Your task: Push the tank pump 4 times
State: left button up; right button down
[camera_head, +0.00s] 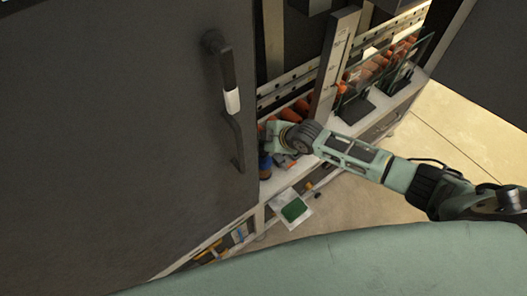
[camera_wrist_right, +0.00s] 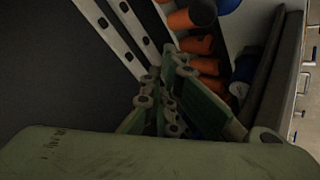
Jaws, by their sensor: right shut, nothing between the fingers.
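My right gripper (camera_wrist_right: 172,88) is shut and empty in the right wrist view. In the head view my right arm comes in from the right, and the gripper (camera_head: 272,138) is at the shelf beside the edge of the dark door, partly hidden. A blue item (camera_head: 265,165) stands just below it on the white shelf. In the wrist view several orange parts (camera_wrist_right: 198,45) lie past the fingertips, and a blue-and-white item (camera_wrist_right: 238,88) is to their right. I cannot tell which thing is the tank pump. My left gripper is not in view.
A large dark door (camera_head: 120,130) with a black handle (camera_head: 229,95) fills the left. Orange cylinders (camera_head: 293,108) and glass panels (camera_head: 385,80) line the white shelf (camera_head: 290,178). The floor (camera_head: 450,130) at right is clear.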

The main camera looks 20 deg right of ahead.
dwell(0.3)
jog(key=d+r+n+b, duration=0.1)
jog(key=n, duration=0.4)
jog(key=w+d+r+n+b, duration=0.1)
jog(key=n+b, duration=0.1)
jog(key=n, duration=0.4)
jog(key=d+r+n+b, duration=0.1)
jog(key=r+n+b, duration=0.1)
jog(key=n, duration=0.3)
jog(key=shift+w+d+n+h, duration=0.2)
jog(key=shift+w+n+h, duration=0.15)
jog(key=shift+n+h, duration=0.05)
jog(key=shift+f, duration=0.2)
jog(key=b, duration=0.7)
send_over(264, 155)
jog(key=w+d, duration=0.2)
notch_tip(264, 155, down, 7)
jog(key=shift+w+a+f, duration=0.2)
jog(key=shift+w+f, duration=0.05)
jog(key=shift+f, duration=0.5)
